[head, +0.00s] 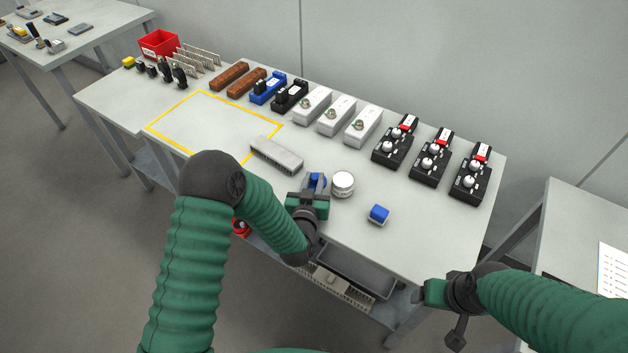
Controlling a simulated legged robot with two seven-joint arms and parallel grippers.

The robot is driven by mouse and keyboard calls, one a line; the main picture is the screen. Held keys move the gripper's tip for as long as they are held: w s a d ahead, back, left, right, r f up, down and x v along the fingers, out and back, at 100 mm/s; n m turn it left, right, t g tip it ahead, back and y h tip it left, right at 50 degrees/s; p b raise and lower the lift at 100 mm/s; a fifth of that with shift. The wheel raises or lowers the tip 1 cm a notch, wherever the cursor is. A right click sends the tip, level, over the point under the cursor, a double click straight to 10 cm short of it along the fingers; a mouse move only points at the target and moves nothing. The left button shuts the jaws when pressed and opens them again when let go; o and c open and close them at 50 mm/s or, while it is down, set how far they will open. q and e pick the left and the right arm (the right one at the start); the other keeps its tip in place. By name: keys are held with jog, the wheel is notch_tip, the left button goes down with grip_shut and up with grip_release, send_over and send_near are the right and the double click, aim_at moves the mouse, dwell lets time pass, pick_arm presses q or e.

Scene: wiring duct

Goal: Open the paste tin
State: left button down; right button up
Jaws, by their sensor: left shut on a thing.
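The paste tin (343,182), a short round tin with a pale top and grey side, stands on the workbench near its front edge. I cannot tell whether its pale top is a lid or the open mouth. My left gripper (314,184) is just left of the tin and shut on a small blue piece (317,180), mostly hidden by the fingers. My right gripper (432,293) is off the bench's front right, far from the tin; its fingers are too unclear to read.
A small blue-topped block (378,214) lies right of the tin. A grey slotted duct (276,155) lies behind left, beside a yellow-outlined area (205,125). White boxes (337,115) and black switch units (432,158) line the back. Bare bench (420,240) lies front right.

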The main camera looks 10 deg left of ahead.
pick_arm(q)
jog(key=c, duration=1.2)
grip_release()
jog(key=shift+d, duration=0.1)
